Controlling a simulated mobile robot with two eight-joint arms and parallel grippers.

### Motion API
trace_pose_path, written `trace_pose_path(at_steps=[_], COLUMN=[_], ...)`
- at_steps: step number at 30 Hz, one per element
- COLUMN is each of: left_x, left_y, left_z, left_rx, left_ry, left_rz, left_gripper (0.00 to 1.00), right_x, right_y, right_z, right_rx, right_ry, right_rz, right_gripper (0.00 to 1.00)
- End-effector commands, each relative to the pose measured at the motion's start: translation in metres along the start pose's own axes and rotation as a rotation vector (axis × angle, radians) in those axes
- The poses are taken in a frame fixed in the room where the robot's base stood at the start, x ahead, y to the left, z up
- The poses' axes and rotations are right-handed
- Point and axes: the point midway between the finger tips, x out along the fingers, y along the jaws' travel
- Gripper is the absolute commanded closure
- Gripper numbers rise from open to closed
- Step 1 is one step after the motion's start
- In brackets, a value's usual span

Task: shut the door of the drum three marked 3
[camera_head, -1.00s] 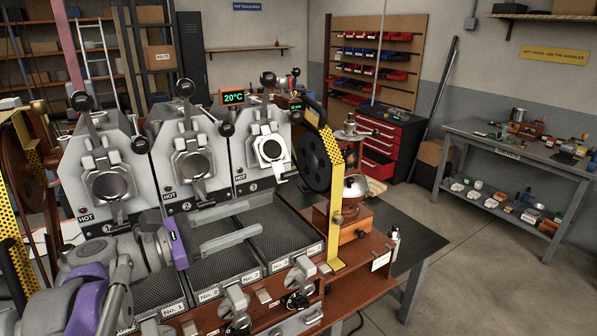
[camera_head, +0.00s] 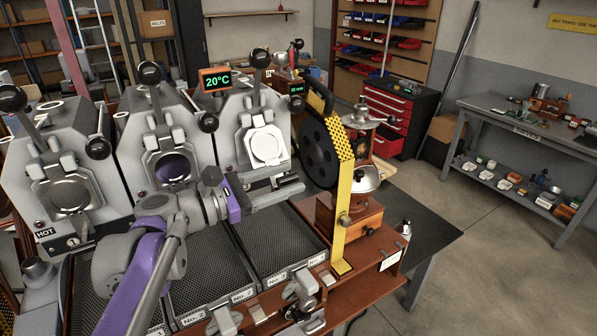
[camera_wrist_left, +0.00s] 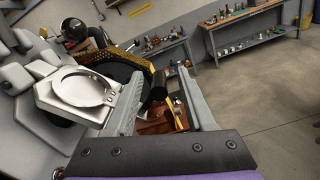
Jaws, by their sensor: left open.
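Drum three is the rightmost of the grey roaster heads (camera_head: 250,110). Its door (camera_head: 267,146) has a bright round plate in a square frame, and its 3 label is hidden behind my gripper. In the left wrist view the door plate (camera_wrist_left: 85,92) lies just left of the left finger, with a dark gap at its lower left side, so it looks ajar. My left gripper (camera_head: 297,184) is open, just below the door in the head view. In the wrist view (camera_wrist_left: 160,78) a dark cylindrical piece shows between its fingers; I cannot tell if it is gripped. My right gripper is not in view.
The other drums, with door two (camera_head: 172,166) and door one (camera_head: 70,194), stand to the left. Black mesh trays (camera_head: 275,240) lie below. A yellow perforated guard (camera_head: 346,205) and black wheel (camera_head: 318,155) stand close on the right. A wooden grinder (camera_head: 365,215) is beyond them.

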Motion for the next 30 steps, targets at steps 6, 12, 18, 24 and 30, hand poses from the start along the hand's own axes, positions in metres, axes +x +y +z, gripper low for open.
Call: trace_pose_path(at_steps=[6, 12, 18, 24, 30], left_x=[0.028, 0.033, 0.033, 0.033, 0.033], left_y=[-0.001, 0.000, 0.000, 0.000, -0.001], left_z=[0.001, 0.000, 0.000, 0.000, 0.000], left_rx=[0.001, 0.001, 0.001, 0.001, 0.001], left_ry=[-0.001, 0.000, 0.000, 0.000, 0.000], left_rz=[-0.001, 0.000, 0.000, 0.000, -0.001], left_gripper=[0.45, 0.45, 0.49, 0.85, 1.00], right_x=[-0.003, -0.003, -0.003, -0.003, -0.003], right_y=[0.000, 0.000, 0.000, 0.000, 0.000], right_z=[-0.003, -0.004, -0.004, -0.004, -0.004], right_rx=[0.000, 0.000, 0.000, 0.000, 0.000], right_ry=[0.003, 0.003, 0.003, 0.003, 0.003], right_rz=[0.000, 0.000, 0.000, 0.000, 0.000], right_gripper=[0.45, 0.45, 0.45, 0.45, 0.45])
